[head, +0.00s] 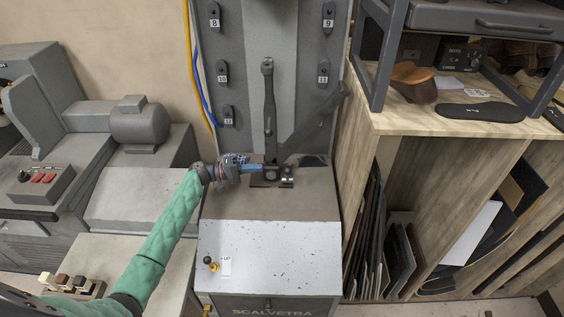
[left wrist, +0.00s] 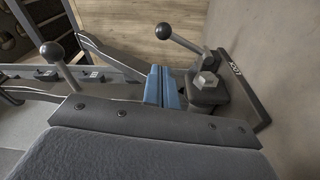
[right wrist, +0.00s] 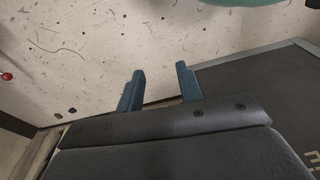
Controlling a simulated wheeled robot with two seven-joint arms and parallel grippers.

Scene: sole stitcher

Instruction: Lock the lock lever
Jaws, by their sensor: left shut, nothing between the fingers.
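The lock lever (left wrist: 188,43) shows in the left wrist view as a thin rod with a black ball end. It rises from a dark pivot block with a bolt (left wrist: 206,83), on a plate with a LOCK label (left wrist: 233,68). My left gripper (left wrist: 164,88) is shut and empty, its blue fingertips just beside the block; contact is unclear. In the head view my left gripper (head: 262,168) is at the small black base (head: 270,183) on the machine top, and the lever is hard to make out. My right gripper (right wrist: 160,88) is open and empty before a speckled pale surface.
A tall dark upright bar (head: 269,100) and a slanted bar (head: 314,122) stand right behind the left fingers. Another ball-ended lever (left wrist: 53,54) shows in the left wrist view. A wooden shelf unit (head: 440,122) stands right; a grey motor machine (head: 140,122) stands left.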

